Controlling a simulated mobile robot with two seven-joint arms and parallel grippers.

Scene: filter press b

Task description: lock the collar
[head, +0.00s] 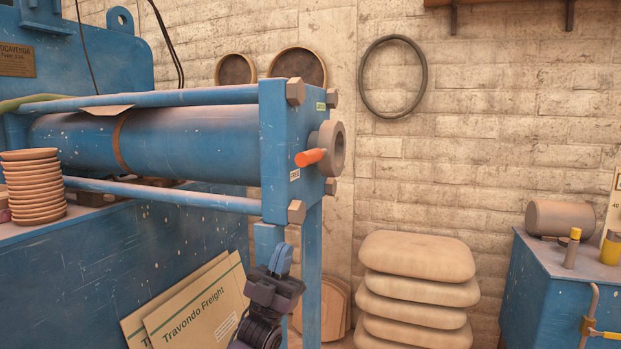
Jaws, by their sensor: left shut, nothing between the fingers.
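The collar (337,148) is a thick grey ring on the right end plate (278,130) of the blue press. Its orange handle (311,157) sticks out to the left, just above a small white label (295,175) that seems to read FREE. A small green label (321,107) sits higher on the plate; its text is too small to read. My left gripper (281,261) is shut and empty, below the end plate and clearly apart from the collar and handle. My right gripper is not in view.
Blue tie rods (165,97) and hex nuts (297,212) surround the press cylinder (190,140). Stacked brown dishes (35,187) stand at left. Cardboard sheets (195,305) lean below. Space right of the collar is clear.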

